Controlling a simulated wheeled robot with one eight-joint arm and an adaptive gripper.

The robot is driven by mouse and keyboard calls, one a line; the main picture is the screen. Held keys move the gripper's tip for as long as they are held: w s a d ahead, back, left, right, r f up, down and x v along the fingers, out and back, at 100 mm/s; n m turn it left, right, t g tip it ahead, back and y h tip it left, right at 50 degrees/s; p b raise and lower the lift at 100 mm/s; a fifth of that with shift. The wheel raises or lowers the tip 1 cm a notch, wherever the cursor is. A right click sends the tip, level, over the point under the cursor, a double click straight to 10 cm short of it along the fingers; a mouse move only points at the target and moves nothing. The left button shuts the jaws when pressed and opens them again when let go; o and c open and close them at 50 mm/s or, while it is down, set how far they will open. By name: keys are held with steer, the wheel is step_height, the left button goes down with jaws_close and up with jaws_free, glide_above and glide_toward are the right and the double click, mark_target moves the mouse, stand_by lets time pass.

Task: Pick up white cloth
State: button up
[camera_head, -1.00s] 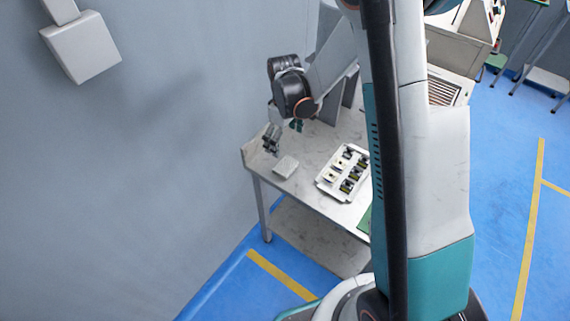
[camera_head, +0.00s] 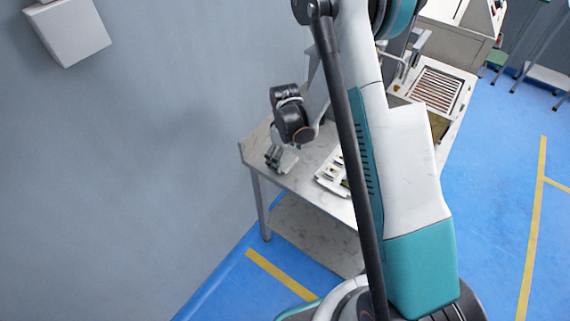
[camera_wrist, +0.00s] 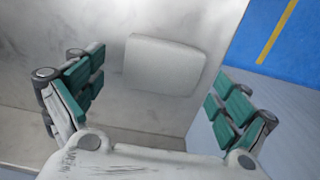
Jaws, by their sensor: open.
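The white cloth (camera_wrist: 164,64) is a folded, flat pad with rounded corners. It lies on the pale marbled table (camera_wrist: 110,25) between my fingers in the wrist view, and part of it shows beside my gripper in the head view (camera_head: 287,161). My gripper (camera_wrist: 160,100) is open, with one teal-padded finger on each side of the picture. The cloth lies beyond the fingers, and neither finger is seen touching it. In the head view my gripper (camera_head: 273,158) is low over the table's left end and hides much of the cloth.
A white tray (camera_head: 322,181) with small parts stands to the cloth's right, partly hidden by my arm. A grey wall (camera_head: 150,150) is close on the left. The table's edge and blue floor (camera_wrist: 265,20) show at the wrist view's right.

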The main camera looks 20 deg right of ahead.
mark_target(285, 160)
steer(key=shift+f, duration=0.7)
steer(key=shift+r, duration=0.1)
steer(key=shift+c, duration=0.3)
steer(key=c, duration=1)
steer(key=shift+o, duration=0.2)
step_height(285, 160, up, 20)
steer(key=p, duration=0.5)
